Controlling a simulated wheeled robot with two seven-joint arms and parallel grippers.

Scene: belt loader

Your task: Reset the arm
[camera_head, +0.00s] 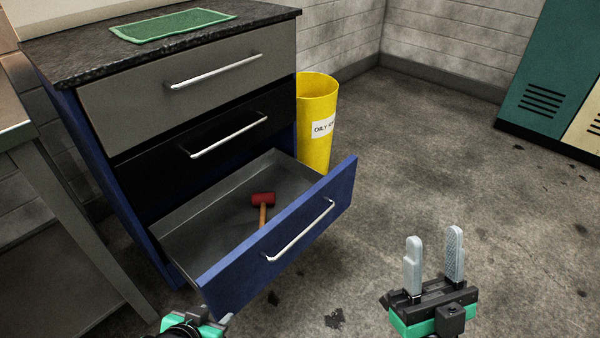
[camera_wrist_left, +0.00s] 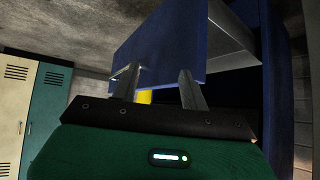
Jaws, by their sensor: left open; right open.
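My left gripper (camera_wrist_left: 157,78) is open and empty in the left wrist view, below and in front of the open drawer's blue front (camera_wrist_left: 165,50). In the head view only part of my left arm shows at the bottom edge, near the drawer's lower left corner; its fingers are not clear there. My right gripper (camera_head: 434,242) is open and empty, fingers pointing up, over bare floor right of the drawer. The bottom drawer (camera_head: 285,245) is pulled out, with a red-headed mallet (camera_head: 263,200) lying inside.
The cabinet's upper drawers (camera_head: 190,85) look shut. A green tray (camera_head: 172,25) lies on the dark top. A yellow bin (camera_head: 317,110) stands behind the cabinet's right side. A metal table (camera_head: 60,190) is at the left, lockers (camera_head: 545,80) at the far right. The middle floor is clear.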

